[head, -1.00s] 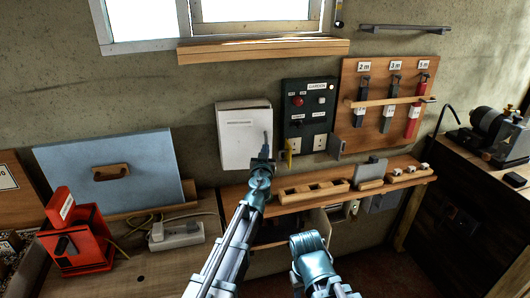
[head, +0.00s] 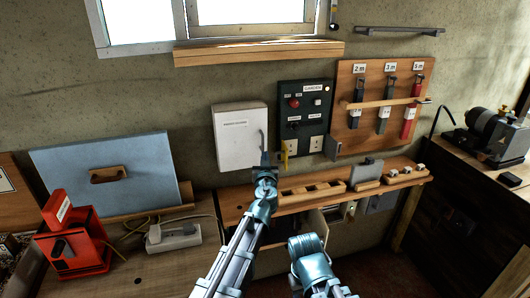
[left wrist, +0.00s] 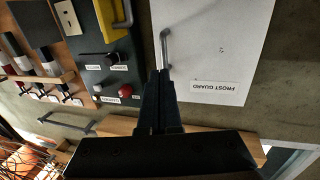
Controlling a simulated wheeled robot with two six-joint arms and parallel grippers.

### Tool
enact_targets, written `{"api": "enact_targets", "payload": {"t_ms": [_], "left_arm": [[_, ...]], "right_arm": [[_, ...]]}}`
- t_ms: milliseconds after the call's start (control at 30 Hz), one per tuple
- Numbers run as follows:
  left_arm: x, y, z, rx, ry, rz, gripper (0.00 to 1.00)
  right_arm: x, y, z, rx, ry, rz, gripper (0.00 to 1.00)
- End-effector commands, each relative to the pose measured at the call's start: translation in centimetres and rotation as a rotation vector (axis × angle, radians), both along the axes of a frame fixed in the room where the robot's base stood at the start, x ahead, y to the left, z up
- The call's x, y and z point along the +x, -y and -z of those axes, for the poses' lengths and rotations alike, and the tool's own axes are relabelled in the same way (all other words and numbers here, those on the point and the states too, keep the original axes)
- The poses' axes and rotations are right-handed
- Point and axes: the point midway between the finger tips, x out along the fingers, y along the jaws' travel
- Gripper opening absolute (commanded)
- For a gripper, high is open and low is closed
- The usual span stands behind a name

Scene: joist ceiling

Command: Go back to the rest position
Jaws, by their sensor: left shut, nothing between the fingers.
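My left gripper (head: 264,160) is shut and empty, with its fingertips pointing up in front of the lower right edge of a white box (head: 238,138) on the wall. In the left wrist view its dark closed fingers (left wrist: 159,82) lie beside the grey handle (left wrist: 166,48) of this box, labelled FROST GUARD. I cannot tell whether they touch the handle. My right arm shows at the bottom of the head view, but its gripper is not visible.
A dark switch panel (head: 305,112) with a yellow lever (head: 285,152) is right of the box. A wooden shelf (head: 235,203) with a slotted block (head: 312,191) lies below. A red device (head: 72,240) and power strip (head: 174,236) are on the left bench.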

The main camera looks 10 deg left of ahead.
Motion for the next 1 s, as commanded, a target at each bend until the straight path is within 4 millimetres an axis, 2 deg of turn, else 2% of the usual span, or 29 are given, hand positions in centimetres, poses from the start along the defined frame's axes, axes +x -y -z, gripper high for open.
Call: {"api": "enact_targets", "payload": {"t_ms": [33,100,300,533,667,767,833,900,967,1000], "left_arm": [[-1.8,0.2,0.0,0.0,0.0,0.002,0.0],[-3.3,0.5,0.0,0.0,0.0,0.002,0.0],[-7.0,1.3,0.0,0.0,0.0,0.002,0.0],[-8.0,1.5,0.0,0.0,0.0,-0.001,0.0],[-8.5,0.6,0.4,0.003,-0.029,-0.05,0.0],[-10.1,-1.5,1.9,0.018,-0.12,-0.157,0.0],[-11.9,-3.2,4.0,0.035,-0.244,-0.243,0.0],[-14.4,-4.3,6.8,0.059,-0.412,-0.306,0.0],[-16.9,-4.6,9.4,0.082,-0.578,-0.327,0.0],[-18.8,-4.4,11.1,0.098,-0.696,-0.324,0.0]], "right_arm": [[0.0,0.0,0.0,0.0,0.0,0.0,0.5],[0.0,0.0,0.0,0.0,0.0,0.0,0.5],[0.0,0.0,0.0,0.0,0.0,0.0,0.5],[0.0,0.0,0.0,0.0,0.0,0.0,0.5],[0.0,0.0,-0.2,0.0,0.0,0.0,0.5],[0.0,0.0,-0.6,0.0,0.0,0.0,0.5],[0.0,0.0,-1.0,0.0,0.0,0.0,0.5],[0.0,0.0,-1.3,0.0,0.0,0.0,0.5],[0.0,0.0,-1.6,0.0,0.0,0.0,0.5],[0.0,0.0,-1.8,0.0,0.0,0.0,0.5]]}}
